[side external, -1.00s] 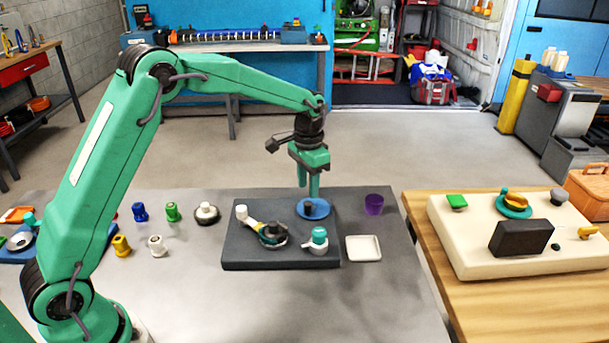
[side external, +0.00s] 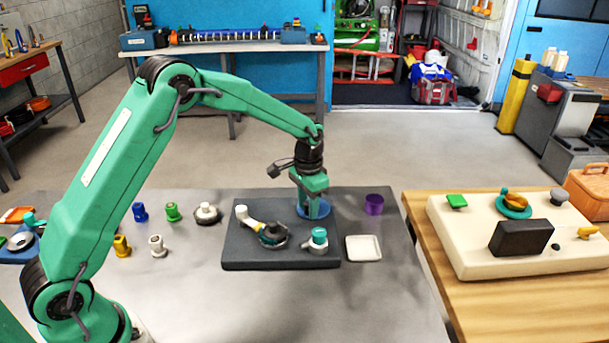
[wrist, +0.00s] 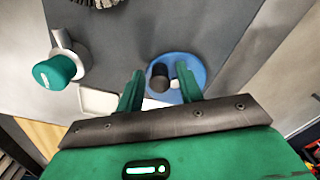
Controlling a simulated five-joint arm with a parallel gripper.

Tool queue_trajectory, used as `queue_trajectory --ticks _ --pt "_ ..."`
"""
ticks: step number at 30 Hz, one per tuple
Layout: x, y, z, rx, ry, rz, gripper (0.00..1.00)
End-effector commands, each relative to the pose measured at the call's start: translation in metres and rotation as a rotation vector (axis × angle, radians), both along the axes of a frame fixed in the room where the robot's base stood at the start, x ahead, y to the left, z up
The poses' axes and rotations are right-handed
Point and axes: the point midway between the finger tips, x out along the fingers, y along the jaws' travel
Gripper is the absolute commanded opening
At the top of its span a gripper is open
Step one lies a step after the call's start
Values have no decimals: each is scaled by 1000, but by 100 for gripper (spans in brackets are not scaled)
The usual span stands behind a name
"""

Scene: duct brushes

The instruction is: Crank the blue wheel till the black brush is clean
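The blue wheel (side external: 326,211) lies flat at the back right of a dark grey board (side external: 250,258). In the wrist view the wheel (wrist: 178,59) carries an upright black knob (wrist: 159,75) off its middle. My gripper (side external: 313,214) points down at the wheel. In the wrist view my gripper (wrist: 160,72) is open, with one finger on each side of the knob; I cannot tell whether either touches it. A round dark brush (side external: 272,236) sits mid-board, and only its bristly edge (wrist: 97,3) shows in the wrist view.
A teal-capped white fitting (side external: 318,237) and a cream-and-yellow nozzle (side external: 246,217) are on the board. A white tray (side external: 363,248) and a purple cup (side external: 374,204) stand to its right. Several coloured fittings stand left of it. The table in front is clear.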

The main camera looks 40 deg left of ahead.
Motion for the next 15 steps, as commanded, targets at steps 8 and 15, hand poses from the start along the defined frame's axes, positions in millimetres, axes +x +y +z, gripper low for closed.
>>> queue_trajectory --ticks 8,15 --pt "0 0 0 0 0 0 9" --pt "2 -2 0 0 -1 0 9"
